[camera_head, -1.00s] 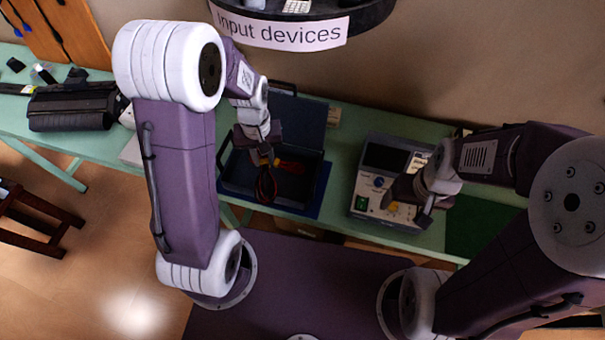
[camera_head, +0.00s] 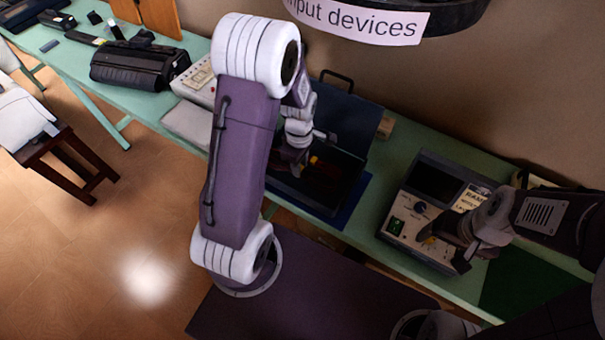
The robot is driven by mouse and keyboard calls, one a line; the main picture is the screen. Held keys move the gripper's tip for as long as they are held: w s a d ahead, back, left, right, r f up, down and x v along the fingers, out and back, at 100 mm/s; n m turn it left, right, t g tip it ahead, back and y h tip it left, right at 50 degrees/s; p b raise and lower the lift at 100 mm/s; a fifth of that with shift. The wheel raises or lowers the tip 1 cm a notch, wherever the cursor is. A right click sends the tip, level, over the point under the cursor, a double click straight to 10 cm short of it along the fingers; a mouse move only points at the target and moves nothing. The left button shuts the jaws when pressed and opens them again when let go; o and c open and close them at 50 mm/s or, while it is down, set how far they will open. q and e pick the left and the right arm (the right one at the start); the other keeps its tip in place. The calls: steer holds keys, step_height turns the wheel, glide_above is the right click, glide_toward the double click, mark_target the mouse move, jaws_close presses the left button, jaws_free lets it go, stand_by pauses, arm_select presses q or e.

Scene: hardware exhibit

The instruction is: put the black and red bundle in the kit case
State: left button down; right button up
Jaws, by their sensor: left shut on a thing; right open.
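The kit case (camera_head: 352,120) stands open on the green table, its dark blue lid raised at the back. My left gripper (camera_head: 292,168) points down into the left part of the case. It is shut on the black and red bundle (camera_head: 318,163), of which a small red-orange part shows beside the fingers within the case's outline. The bundle's black part blends into the dark interior, and I cannot tell whether it touches the floor of the case. My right gripper (camera_head: 455,252) is open and empty in front of the meter box.
The meter box (camera_head: 415,208) with a dial stands right of the case. A blue mat (camera_head: 358,205) lies under the case and a dark green mat (camera_head: 520,295) at far right. A black bag (camera_head: 140,65) lies at left. A hanging sign (camera_head: 360,22) is above.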

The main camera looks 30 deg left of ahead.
arm_select(q)
steer(key=shift+w+f, duration=0.15)
steer(key=shift+f, duration=2.5)
steer(key=shift+f, duration=0.1)
steer(key=c, duration=1.2)
jaws_free()
steer(key=shift+o, duration=0.2)
step_height(320, 180, up, 12)
steer(key=shift+r, duration=0.15)
steer(key=s+d+m, duration=0.2)
steer(key=s+m, duration=0.2)
steer(key=m, duration=0.4)
steer(key=s+d+m+t, duration=0.1)
steer(key=s+d+m, duration=0.2)
steer(key=m, duration=0.6)
steer(key=shift+s+r, duration=0.45)
steer(key=shift+s, duration=0.35)
